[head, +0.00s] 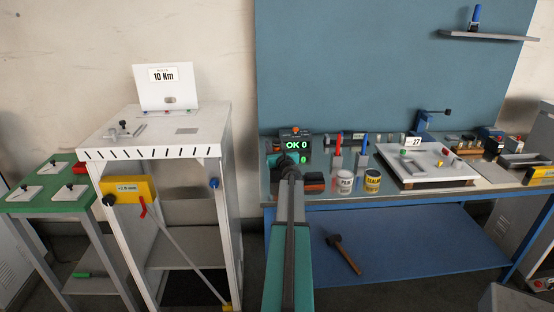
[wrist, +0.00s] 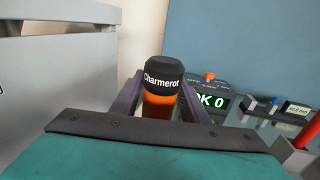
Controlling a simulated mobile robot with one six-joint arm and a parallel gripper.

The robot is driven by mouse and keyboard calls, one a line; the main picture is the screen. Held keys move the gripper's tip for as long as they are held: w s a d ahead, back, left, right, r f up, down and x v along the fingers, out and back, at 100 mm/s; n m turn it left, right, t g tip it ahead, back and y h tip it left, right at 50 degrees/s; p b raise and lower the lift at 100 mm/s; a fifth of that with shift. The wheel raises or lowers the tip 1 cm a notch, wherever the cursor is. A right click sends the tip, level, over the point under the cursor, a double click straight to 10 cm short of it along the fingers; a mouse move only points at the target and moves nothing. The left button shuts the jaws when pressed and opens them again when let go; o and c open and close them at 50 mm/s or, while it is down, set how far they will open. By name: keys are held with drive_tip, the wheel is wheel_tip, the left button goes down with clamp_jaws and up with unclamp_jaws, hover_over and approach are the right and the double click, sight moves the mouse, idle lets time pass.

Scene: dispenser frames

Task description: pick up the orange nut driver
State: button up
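The orange nut driver (wrist: 160,105) shows in the wrist view as an upright handle, orange below with a black cap marked "Charmerot". My gripper (wrist: 161,92) has one dark finger on each side of this handle. The fingers look close to its sides, but I cannot tell whether they press on it. The lower part of the tool is hidden behind the edge of my gripper's body. In the head view my gripper (head: 287,163) is in front of the bench's left end, and the nut driver cannot be made out there.
A display reading "OK 0" (head: 295,145) stands just behind my gripper. Red and blue upright tools (head: 338,150), two cans (head: 345,182) and a white tray (head: 425,175) occupy the blue bench (head: 400,245). A white stand (head: 150,150) is to the left.

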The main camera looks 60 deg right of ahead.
drive_tip(key=c, duration=0.9)
drive_tip(key=shift+r, duration=0.25)
drive_tip(key=shift+r+p, duration=0.35)
drive_tip(key=shift+r, duration=4.5)
drive_tip(key=shift+w, duration=0.1)
